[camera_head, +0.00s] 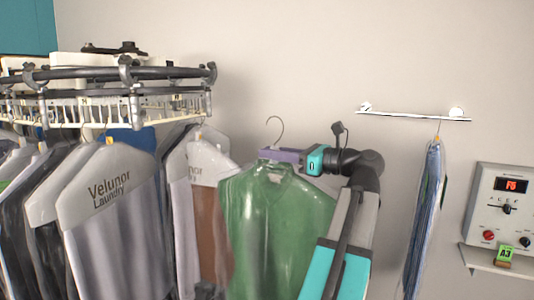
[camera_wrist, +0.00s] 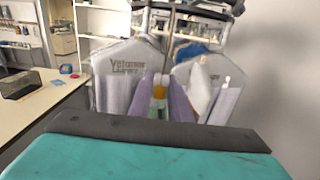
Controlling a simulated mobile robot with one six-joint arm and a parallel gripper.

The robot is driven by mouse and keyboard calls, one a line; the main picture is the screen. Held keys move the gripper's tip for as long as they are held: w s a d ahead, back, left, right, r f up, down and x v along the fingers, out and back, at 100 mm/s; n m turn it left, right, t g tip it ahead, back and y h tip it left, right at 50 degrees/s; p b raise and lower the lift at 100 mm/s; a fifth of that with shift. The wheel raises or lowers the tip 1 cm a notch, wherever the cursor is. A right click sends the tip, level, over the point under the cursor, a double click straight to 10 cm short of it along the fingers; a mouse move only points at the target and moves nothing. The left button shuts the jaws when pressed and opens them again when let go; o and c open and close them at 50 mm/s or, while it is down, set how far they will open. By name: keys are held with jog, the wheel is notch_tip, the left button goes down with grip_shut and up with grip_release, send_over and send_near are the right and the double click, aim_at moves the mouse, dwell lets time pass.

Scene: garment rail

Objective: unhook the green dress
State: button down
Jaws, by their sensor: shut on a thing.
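The green dress (camera_head: 270,225) hangs on a hanger under a clear cover, in the middle of the head view. Its metal hook (camera_head: 274,128) stands free in the air, apart from the rail. My gripper (camera_head: 280,155) is shut on the dress's hanger just below the hook. In the wrist view my gripper's purple fingers (camera_wrist: 160,100) close around the hanger neck, with an orange piece (camera_wrist: 159,88) between them. A little green shows below; most of the dress is hidden there.
A dark conveyor rail (camera_head: 110,73) with several covered garments (camera_head: 115,215) is at left. A short wall bar (camera_head: 410,113) at right holds a blue garment (camera_head: 425,215). A control box (camera_head: 507,200) is at far right. Open wall lies between.

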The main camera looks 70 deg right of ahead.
aim_at(283, 167)
jog(key=shift+s+a, duration=0.15)
jog(key=shift+s, duration=1.4)
